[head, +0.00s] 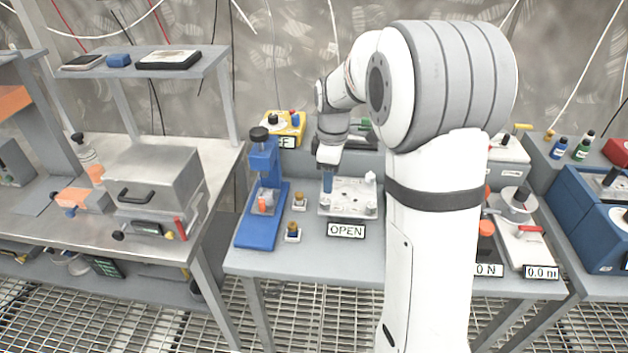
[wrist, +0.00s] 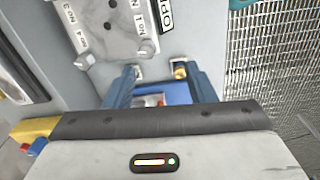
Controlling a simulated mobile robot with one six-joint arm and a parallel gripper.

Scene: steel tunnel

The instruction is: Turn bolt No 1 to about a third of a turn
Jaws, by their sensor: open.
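A pale metal plate (head: 350,211) lies on the grey bench, with an OPEN sign (head: 346,231) in front of it. In the wrist view the plate (wrist: 108,40) fills the upper left and bears bolts with numbered labels. Bolt No 1 (wrist: 147,48) appears beside its label at the plate's near corner; its turn angle is too small to read. My gripper (head: 328,188) hangs over the left side of the plate, pointing down. In the wrist view my gripper (wrist: 160,75) has its two blue fingers wide apart with nothing held, and bolt No 1 lies outside the gap.
A blue stand (head: 262,225) rises left of the plate. Two small brass-topped blocks (head: 299,202) sit between stand and plate. A yellow box (head: 284,127) stands behind. My arm hides much of the bench's right side. Grating (wrist: 275,50) shows beyond the bench edge.

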